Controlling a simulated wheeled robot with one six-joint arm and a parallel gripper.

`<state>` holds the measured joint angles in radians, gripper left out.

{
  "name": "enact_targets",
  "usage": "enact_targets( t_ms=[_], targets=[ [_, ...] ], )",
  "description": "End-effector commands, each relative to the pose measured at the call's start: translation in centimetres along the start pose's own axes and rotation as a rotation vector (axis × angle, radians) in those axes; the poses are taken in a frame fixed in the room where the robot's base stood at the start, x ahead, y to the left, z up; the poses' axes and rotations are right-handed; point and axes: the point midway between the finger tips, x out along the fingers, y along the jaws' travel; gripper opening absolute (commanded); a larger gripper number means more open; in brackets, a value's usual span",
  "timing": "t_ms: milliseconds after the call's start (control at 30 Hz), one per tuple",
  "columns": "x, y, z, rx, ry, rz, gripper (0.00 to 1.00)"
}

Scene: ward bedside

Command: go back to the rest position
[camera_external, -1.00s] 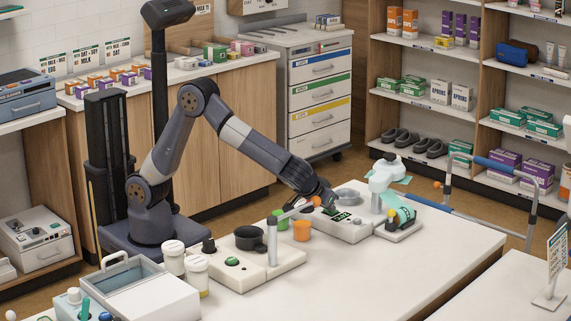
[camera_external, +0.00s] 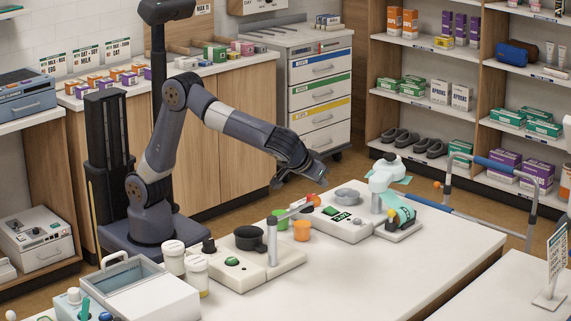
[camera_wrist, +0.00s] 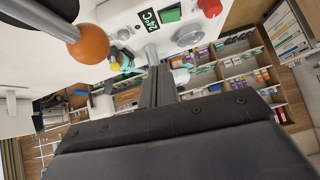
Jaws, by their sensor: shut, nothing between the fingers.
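My gripper (camera_external: 322,181) is in the air above the white bedside table (camera_external: 400,260), at the end of my bent arm. It is clear of the things below it and holds nothing. In the wrist view my gripper (camera_wrist: 158,72) shows as dark closed fingers pointing up the picture. The same device (camera_wrist: 128,15) shows at the top of the wrist view, with a red knob.
The air around my raised arm is free.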

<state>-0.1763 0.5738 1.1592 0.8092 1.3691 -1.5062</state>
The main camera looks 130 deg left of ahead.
Motion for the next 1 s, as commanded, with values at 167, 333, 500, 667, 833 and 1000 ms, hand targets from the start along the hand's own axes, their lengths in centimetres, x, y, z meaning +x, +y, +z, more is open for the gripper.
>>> enact_targets(
  t_ms=[167, 333, 500, 667, 833, 1000],
  targets=[
    [0.2, 0.0, 0.0, 0.000, 0.000, 0.000, 0.00],
    [1.8, -0.2, 0.0, -0.001, 0.000, -0.003, 0.00],
    [4.9, -0.6, 0.0, 0.001, 0.000, -0.005, 0.00],
    [8.1, -0.9, 0.0, -0.001, -0.001, -0.004, 0.00],
    [10.9, -1.4, 0.9, 0.002, -0.003, -0.006, 0.00],
    [12.0, -1.9, 2.1, 0.002, -0.007, -0.014, 0.00]
  ],
)
